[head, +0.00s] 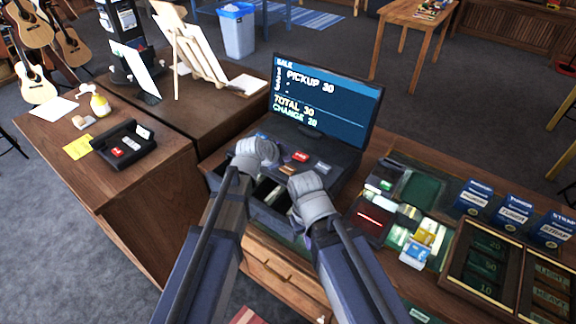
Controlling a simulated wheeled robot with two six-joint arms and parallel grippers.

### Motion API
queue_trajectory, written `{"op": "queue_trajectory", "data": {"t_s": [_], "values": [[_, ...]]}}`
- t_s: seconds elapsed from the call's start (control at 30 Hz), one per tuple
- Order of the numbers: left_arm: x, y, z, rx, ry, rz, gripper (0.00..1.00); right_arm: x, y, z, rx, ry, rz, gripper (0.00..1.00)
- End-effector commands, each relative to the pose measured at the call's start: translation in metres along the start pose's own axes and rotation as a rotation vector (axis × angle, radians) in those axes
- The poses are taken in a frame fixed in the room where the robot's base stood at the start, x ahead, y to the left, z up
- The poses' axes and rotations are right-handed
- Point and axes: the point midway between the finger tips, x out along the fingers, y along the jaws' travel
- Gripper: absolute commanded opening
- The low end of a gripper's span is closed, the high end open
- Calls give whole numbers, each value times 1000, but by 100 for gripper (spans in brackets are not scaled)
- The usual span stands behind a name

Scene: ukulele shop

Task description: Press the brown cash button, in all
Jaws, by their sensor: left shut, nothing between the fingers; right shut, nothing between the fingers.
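The cash register (345,158) stands on the counter. Its screen (330,88) reads SALE, PICKUP 30, TOTAL 30, CHANGE 20. A small brown button (287,169) shows on its key deck, between my two grippers. A red button (300,157) and a grey-blue button (322,167) lie beside it. My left gripper (262,149) is shut and empty over the left part of the key deck. My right gripper (304,184) is shut and empty just below and right of the brown button; I cannot tell whether it touches the register. The drawer (268,191) below appears open, partly hidden by my grippers.
Right of the register are a dark card reader (370,218), cards (422,243), blue boxes (513,216) and a wooden tray (450,268) with marked slots. On the left counter sit a black tray (124,146) and a yellow note (79,147). An easel (195,50) stands behind.

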Motion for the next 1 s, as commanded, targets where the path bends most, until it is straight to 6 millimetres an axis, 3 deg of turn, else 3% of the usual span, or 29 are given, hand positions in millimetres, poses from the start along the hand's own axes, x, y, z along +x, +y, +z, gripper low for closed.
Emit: {"op": "queue_trajectory", "data": {"t_s": [0.03,0.3,1.0], "values": [[-8,-5,-6,0,0,0,0,-11,1,1,0,0,0,0],[-24,-18,-18,0,0,0,0,-34,3,2,0,0,0,0],[-24,-17,-17,0,0,0,0,-34,3,2,0,0,0,0]]}}
